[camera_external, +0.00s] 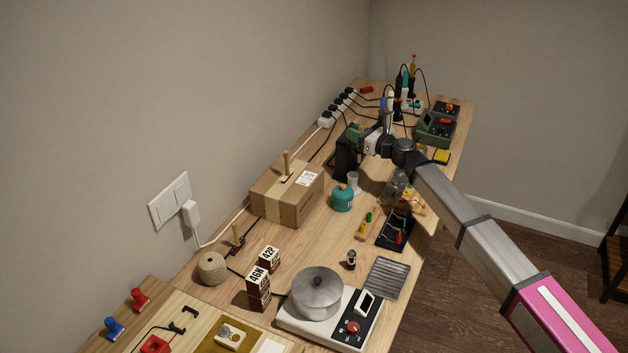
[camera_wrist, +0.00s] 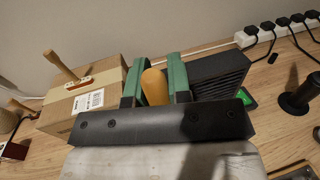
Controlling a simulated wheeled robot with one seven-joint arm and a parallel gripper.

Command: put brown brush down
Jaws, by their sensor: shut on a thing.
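My gripper (camera_wrist: 158,82), with green fingers, is shut on an upright, rounded tan wooden handle (camera_wrist: 154,88). I take this to be the brown brush; its lower end and any bristles are hidden behind my gripper body. In the external view my gripper (camera_external: 355,133) is over the back half of the bench, to the right of the cardboard box, and the held handle cannot be made out there. Another wooden-handled tool (camera_wrist: 66,70) stands on top of the cardboard box (camera_wrist: 92,101); it also shows in the external view (camera_external: 287,163).
A black ridged block (camera_wrist: 220,75) stands close behind and right of my fingers. A power strip (camera_external: 338,108) runs along the wall. Some bare wood (camera_external: 300,234) shows in front of the box.

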